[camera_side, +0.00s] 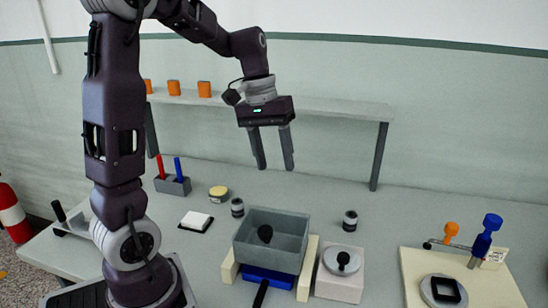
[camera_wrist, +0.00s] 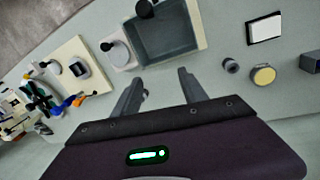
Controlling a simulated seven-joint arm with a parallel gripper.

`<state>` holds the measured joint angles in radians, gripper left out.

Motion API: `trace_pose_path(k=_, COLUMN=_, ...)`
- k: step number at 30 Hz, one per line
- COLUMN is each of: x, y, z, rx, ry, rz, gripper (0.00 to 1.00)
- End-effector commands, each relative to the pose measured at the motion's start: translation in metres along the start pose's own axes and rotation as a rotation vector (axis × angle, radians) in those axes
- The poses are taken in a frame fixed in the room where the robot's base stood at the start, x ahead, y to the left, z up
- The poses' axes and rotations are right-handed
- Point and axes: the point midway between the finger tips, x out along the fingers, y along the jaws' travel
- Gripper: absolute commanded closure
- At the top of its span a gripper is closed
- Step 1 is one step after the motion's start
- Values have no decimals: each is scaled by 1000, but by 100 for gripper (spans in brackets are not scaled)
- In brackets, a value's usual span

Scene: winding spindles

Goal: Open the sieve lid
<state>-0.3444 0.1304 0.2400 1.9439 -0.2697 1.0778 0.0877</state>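A round grey lid with a black knob (camera_side: 342,261) sits on a pale square block (camera_side: 340,286), right of the grey bin; it looks shut and may be the sieve lid, but I cannot tell for certain. The knob also shows in the wrist view (camera_wrist: 107,46). My gripper (camera_side: 274,168) is open and empty, pointing down, high above and behind the bin. Its two fingers also show in the wrist view (camera_wrist: 160,75), apart from everything.
A cream board (camera_side: 420,280) at right holds a square-holed disc, an orange knob and a blue-handled tool (camera_side: 485,238). Small dark-and-white cylinders (camera_side: 350,221), a yellow-topped tin (camera_side: 218,193) and a white pad (camera_side: 196,221) stand around the bin. A shelf (camera_side: 330,108) runs behind my gripper.

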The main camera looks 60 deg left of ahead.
Motion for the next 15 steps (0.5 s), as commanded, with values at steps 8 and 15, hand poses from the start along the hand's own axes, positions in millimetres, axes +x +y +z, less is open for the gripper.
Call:
trace_pose_path(k=8, x=-2, y=0, z=0, rx=0, ry=1, rz=0, gripper=50)
trace_pose_path(k=15, x=-48, y=0, z=-1, rx=0, ry=6, rz=0, gripper=50)
